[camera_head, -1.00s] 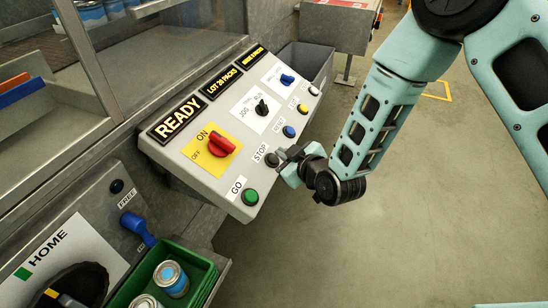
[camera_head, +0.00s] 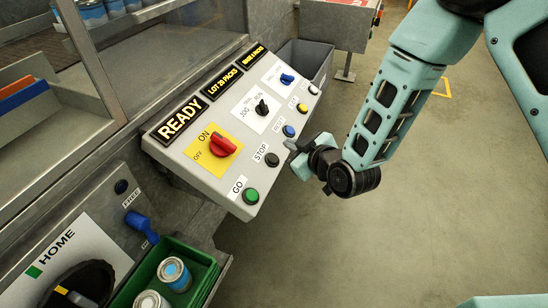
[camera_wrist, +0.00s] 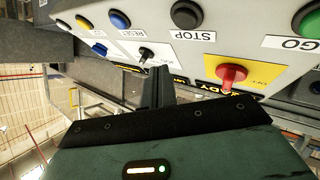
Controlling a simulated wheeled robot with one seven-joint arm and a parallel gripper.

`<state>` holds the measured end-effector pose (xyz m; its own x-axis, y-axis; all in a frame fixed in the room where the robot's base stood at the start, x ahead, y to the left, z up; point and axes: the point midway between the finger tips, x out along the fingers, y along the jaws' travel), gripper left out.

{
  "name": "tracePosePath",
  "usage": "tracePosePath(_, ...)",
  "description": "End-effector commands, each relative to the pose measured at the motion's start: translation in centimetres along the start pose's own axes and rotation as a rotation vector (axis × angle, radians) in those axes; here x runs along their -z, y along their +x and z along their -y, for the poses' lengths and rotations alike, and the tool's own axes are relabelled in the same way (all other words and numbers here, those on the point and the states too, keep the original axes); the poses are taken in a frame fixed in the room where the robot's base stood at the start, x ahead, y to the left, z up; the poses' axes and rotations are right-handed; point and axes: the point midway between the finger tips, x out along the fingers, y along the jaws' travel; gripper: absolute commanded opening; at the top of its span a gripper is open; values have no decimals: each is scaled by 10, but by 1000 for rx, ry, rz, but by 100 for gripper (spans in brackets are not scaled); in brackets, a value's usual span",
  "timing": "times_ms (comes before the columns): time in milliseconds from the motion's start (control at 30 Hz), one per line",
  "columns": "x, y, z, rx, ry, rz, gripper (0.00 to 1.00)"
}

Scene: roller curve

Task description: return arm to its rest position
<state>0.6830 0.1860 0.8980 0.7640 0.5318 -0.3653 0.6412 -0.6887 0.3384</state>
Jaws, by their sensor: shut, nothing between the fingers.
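My gripper (camera_head: 293,152) is shut and empty. It hangs in the air at the front right edge of the sloped control panel (camera_head: 228,178), close to the blue RESET button (camera_head: 289,131) and the black STOP button (camera_head: 272,159). My arm reaches in from the upper right. In the wrist view the shut fingers (camera_wrist: 158,88) point toward the panel, which appears upside down with the STOP button (camera_wrist: 186,14) and red switch (camera_wrist: 231,74) near. Whether the fingers touch the panel cannot be told, but a gap seems to show.
The green GO button (camera_head: 251,196) and red ON/OFF switch (camera_head: 223,145) sit on the panel. A green bin (camera_head: 205,262) with cans stands at lower left, beside the HOME dial plate (camera_head: 92,225). A grey bin (camera_head: 306,62) stands behind. Floor at right is clear.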

Motion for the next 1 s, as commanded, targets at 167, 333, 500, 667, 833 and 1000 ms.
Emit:
tracePosePath(167,0,0,0,0,0,0,0)
tracePosePath(333,2,-1,0,5,3,5,0)
tracePosePath(500,20,-15,6,73,39,87,0)
tracePosePath(667,41,-57,19,185,107,270,0)
tracePosePath(833,53,-124,34,274,174,503,0)
tracePosePath(1000,55,-207,45,314,231,752,0)
